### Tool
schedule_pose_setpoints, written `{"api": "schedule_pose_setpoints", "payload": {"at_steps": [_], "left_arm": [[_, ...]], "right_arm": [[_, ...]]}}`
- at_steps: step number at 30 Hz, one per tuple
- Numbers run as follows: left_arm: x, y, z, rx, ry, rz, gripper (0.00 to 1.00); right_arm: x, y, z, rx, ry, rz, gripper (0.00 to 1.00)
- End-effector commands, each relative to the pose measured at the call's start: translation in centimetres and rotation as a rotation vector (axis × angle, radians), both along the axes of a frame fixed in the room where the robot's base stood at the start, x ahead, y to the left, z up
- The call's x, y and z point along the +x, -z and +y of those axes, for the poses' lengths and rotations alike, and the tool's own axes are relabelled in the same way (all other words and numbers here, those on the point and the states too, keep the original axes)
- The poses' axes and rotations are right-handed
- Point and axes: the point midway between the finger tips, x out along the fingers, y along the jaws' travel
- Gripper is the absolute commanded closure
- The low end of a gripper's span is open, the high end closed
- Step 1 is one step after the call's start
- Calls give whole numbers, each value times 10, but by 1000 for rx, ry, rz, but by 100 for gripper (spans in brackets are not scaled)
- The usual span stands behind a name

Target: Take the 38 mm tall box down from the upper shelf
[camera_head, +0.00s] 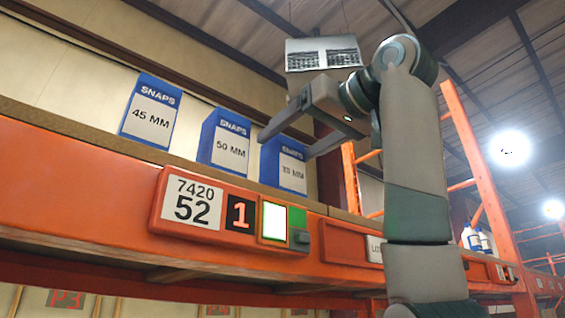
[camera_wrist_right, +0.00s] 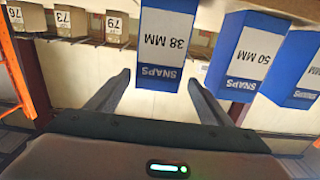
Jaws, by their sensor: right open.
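The 38 mm box (camera_head: 283,168) is blue and white, marked SNAPS, and stands upright on the upper shelf (camera_head: 95,130), rightmost of three boxes in the head view. In the right wrist view, which is upside down, the label of the 38 mm box (camera_wrist_right: 165,42) reads clearly. The open fingers (camera_wrist_right: 158,82) lie on either side of its SNAPS end, with gaps showing. Nothing is held. My left gripper is not in view.
The 50 mm box (camera_head: 224,143) stands close beside it, left in the head view. The 45 mm box (camera_head: 150,112) is farther left. An orange beam with a 7420 52 label (camera_head: 195,203) runs below. White bottles (camera_head: 474,238) stand at the far right.

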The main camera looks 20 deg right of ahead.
Motion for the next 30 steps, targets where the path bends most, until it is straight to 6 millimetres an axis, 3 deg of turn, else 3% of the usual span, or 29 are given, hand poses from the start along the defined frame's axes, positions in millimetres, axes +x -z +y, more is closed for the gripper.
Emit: {"api": "schedule_pose_setpoints", "payload": {"at_steps": [1,6,20,30], "left_arm": [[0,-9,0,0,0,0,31],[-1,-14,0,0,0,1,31],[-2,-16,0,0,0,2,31],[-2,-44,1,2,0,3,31]], "right_arm": [[8,-3,3,-1,0,2,27],[20,-1,7,1,1,0,27],[24,0,8,1,0,0,27],[50,0,14,0,0,2,27]]}}
